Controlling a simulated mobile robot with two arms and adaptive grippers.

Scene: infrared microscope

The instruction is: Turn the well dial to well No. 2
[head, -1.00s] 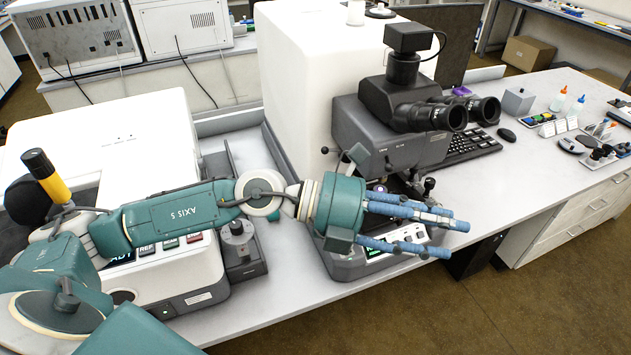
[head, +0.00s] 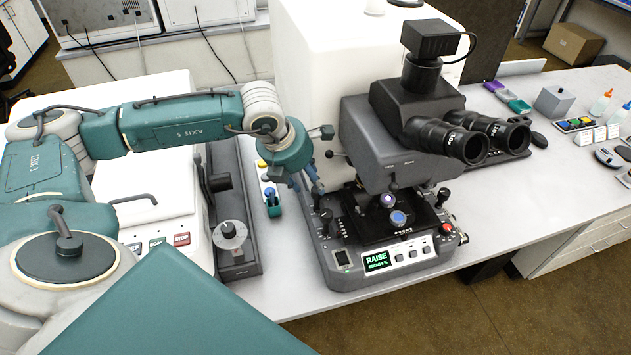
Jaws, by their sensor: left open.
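The infrared microscope (head: 400,143) stands on the bench with its eyepieces toward the right. Below its head is a dark stage (head: 380,225) with a round blue dial (head: 398,218) at its front. Small marks sit under the dial, too small to read, so I cannot tell which well it is set to. My left gripper (head: 316,186) is open, its blue fingers pointing down beside the microscope's left side. It is apart from the blue dial, to its left and further back. The fingers are partly hidden by the gripper's teal body. My right gripper is not in view.
The microscope base has a green "RAISE" display (head: 376,261), several buttons and a black knob (head: 327,216) at its left. A grey unit with a round knob (head: 229,230) stands to the left. Small coloured items lie between them. The bench front edge is clear.

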